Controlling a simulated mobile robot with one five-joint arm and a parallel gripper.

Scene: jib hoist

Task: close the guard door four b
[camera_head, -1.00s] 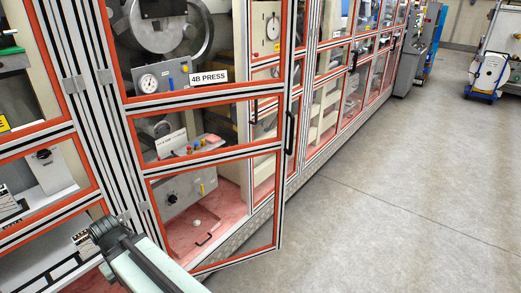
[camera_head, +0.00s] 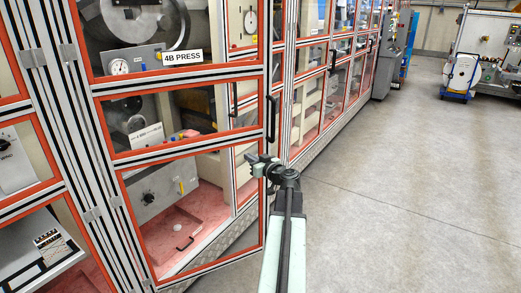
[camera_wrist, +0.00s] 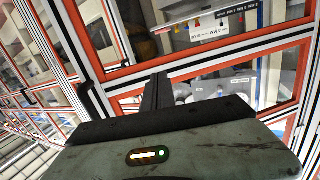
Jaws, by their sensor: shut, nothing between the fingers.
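The guard door with the "4B PRESS" label (camera_head: 182,57) has an aluminium frame with red-orange edging and clear panels. It is hinged at its left and stands partly open, its free right edge out from the machine front. A black upright handle (camera_head: 271,118) is on that free edge. My gripper (camera_head: 254,160) is shut and empty, at the door's free edge just below the handle; I cannot tell whether it touches. In the wrist view my dark fingers (camera_wrist: 157,92) point at the red-edged door frame (camera_wrist: 225,60).
Behind the door are a grey control box (camera_head: 160,190) and a pink floor tray (camera_head: 185,228). More guarded cabinets (camera_head: 335,80) run back to the right. The grey floor (camera_head: 400,190) is clear on the right. A white and blue cart (camera_head: 461,78) stands far off.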

